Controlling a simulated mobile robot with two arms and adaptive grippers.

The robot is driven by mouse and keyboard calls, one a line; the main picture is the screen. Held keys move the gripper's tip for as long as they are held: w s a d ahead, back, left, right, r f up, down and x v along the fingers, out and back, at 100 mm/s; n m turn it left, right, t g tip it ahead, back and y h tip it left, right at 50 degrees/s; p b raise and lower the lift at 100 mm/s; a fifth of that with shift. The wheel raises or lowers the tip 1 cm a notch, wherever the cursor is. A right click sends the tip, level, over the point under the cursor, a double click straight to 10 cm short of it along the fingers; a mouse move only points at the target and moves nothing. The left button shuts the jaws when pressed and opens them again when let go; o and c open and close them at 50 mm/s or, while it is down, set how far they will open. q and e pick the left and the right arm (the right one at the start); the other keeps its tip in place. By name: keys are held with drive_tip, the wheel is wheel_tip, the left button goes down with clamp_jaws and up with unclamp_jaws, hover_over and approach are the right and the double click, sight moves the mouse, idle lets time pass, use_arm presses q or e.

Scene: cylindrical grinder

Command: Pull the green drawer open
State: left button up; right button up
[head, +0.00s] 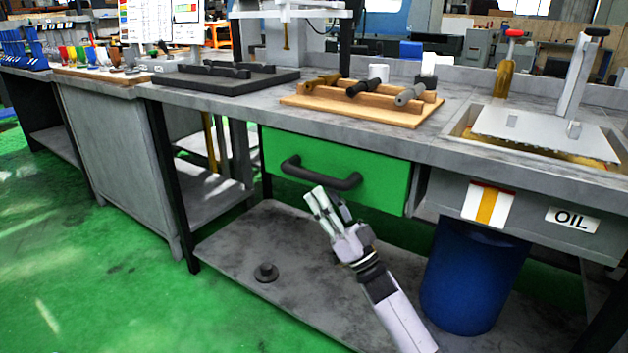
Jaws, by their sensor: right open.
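The green drawer (375,178) sits under the grey workbench, left of the oil unit. It looks shut, with its front below the worktop. Its dark bar handle (320,174) runs across the front. My right gripper (325,200) is open, just below the handle and in front of the drawer. Its fingers point up toward the handle; I cannot tell whether they touch it. My left gripper is not in the picture.
A blue bin (470,280) stands right of my right arm. A lower shelf (240,245) carries a small dark round part (266,272). A wooden tray (365,105) with tools lies on the worktop above the drawer. Green floor lies open at the left.

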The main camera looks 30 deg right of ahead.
sight(314, 178)
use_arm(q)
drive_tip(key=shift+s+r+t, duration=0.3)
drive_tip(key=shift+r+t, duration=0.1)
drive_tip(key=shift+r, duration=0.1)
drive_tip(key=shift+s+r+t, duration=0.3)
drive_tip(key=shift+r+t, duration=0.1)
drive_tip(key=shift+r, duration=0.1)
use_arm(e)
drive_tip(key=shift+x, duration=2.55)
drive_tip(key=shift+c, duration=0.5)
clamp_jaws()
drive_tip(key=shift+d, duration=0.1)
